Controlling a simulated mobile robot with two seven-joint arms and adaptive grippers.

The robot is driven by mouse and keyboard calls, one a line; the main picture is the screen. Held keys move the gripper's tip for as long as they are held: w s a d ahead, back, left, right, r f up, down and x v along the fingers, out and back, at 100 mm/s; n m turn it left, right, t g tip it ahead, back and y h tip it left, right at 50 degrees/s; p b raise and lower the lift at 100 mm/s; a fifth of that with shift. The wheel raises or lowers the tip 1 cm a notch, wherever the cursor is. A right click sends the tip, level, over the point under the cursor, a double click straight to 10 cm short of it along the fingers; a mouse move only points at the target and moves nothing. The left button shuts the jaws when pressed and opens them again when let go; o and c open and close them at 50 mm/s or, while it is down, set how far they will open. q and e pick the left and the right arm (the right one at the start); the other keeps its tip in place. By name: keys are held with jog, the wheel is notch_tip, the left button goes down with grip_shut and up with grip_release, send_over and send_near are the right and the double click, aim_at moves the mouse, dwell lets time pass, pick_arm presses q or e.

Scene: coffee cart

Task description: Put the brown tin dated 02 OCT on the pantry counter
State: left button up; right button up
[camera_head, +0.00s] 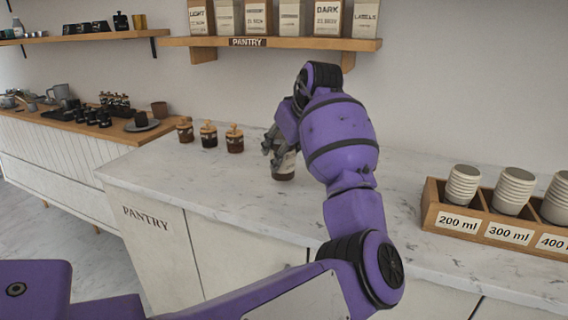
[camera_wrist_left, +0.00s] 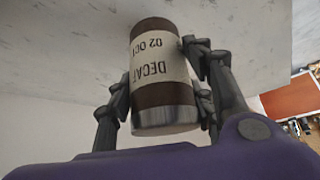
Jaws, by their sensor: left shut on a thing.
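The brown tin (camera_wrist_left: 163,95) has a cream label reading DECAF and 02 OCT, upside down in the left wrist view, and a silvery end. My left gripper (camera_wrist_left: 165,90) is shut around its sides. In the head view the tin (camera_head: 284,167) shows below my gripper (camera_head: 274,147), partly hidden by it, looking upright over the marble pantry counter (camera_head: 235,185). Its lower end is at or very close to the counter top; I cannot tell if it touches. My right gripper is in neither view.
Several small jars with wooden tops (camera_head: 208,134) stand on the counter left of my gripper. A wooden cup holder (camera_head: 432,205) stands at right. The PANTRY shelf (camera_head: 300,43) with labelled bags hangs above.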

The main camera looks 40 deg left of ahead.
aim_at(284, 163)
pick_arm(q)
jog(key=shift+f, duration=1.45)
jog(key=o, duration=1.4)
jog(key=shift+f, duration=0.15)
jog(key=p+v, duration=0.1)
jog(key=v, duration=1.1)
